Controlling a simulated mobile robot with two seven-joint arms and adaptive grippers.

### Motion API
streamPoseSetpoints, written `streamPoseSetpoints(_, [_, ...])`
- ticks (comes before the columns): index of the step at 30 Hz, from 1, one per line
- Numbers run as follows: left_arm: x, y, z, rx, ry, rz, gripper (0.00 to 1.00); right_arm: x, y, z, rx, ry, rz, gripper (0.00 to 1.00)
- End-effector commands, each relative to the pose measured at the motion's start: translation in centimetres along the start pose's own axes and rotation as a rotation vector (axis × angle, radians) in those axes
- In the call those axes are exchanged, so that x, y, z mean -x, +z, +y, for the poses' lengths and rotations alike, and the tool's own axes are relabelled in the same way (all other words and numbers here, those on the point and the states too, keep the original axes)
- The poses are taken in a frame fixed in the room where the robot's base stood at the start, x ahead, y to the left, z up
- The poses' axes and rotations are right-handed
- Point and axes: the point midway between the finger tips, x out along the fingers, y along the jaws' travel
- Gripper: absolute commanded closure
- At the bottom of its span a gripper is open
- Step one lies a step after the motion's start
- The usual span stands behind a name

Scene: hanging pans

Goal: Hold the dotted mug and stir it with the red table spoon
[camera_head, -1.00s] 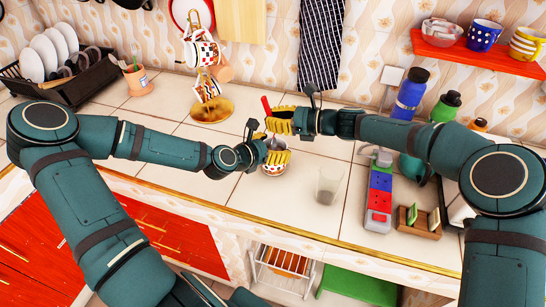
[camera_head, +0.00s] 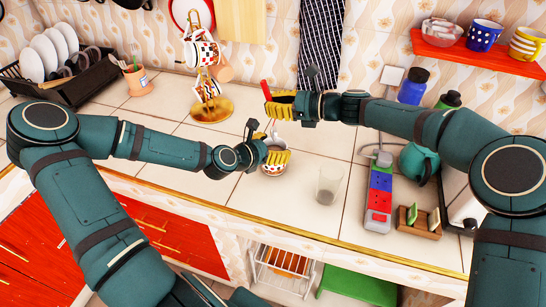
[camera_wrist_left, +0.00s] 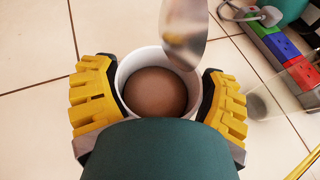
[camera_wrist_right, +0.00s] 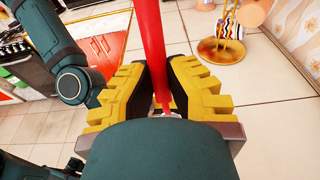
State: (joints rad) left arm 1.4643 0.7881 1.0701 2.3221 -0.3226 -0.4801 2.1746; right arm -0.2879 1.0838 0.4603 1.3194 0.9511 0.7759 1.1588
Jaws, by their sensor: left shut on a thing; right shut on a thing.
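The dotted mug (camera_head: 273,170) is white with coloured dots and sits upright at the counter's middle. My left gripper (camera_head: 271,152) is shut around its sides. In the left wrist view, the mug (camera_wrist_left: 128,83) holds something brown (camera_wrist_left: 155,92). My right gripper (camera_head: 280,105) is shut on the red table spoon (camera_head: 266,90), above the mug. The right wrist view shows the spoon's red handle (camera_wrist_right: 152,45) upright between the fingers. The spoon's metal bowl (camera_wrist_left: 185,30) hangs down and appears above the mug's far rim, outside the brown contents.
A clear glass (camera_head: 328,185) stands right of the mug. A power strip (camera_head: 379,195) and a wooden holder (camera_head: 420,222) are further right, with bottles (camera_head: 413,86) behind. A gold mug stand (camera_head: 212,110) is at the back. Tiles left of the mug are clear.

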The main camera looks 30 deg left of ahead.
Motion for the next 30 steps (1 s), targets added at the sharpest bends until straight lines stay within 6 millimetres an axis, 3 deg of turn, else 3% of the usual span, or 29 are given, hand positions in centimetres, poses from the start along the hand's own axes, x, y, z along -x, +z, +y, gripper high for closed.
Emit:
streamPoseSetpoints(4, [0.0,0.1,0.0,-0.001,0.000,-0.002,0.65,0.0,0.0,0.0,0.000,0.000,0.000,1.00])
streamPoseSetpoints(5, [0.0,0.1,0.0,-0.001,0.000,-0.002,0.12,0.0,0.0,0.0,0.000,0.000,0.000,1.00])
streamPoseSetpoints(6, [0.0,0.1,0.0,-0.001,0.000,-0.002,0.00,0.0,0.0,0.0,0.000,0.000,0.000,1.00])
streamPoseSetpoints(19, [0.7,0.0,0.1,0.001,0.003,0.000,0.00,0.0,0.0,0.0,0.000,0.000,0.000,1.00])
streamPoseSetpoints(30, [5.4,0.0,0.1,0.001,0.003,0.000,0.00,0.0,0.0,0.0,0.000,0.000,0.000,1.00])
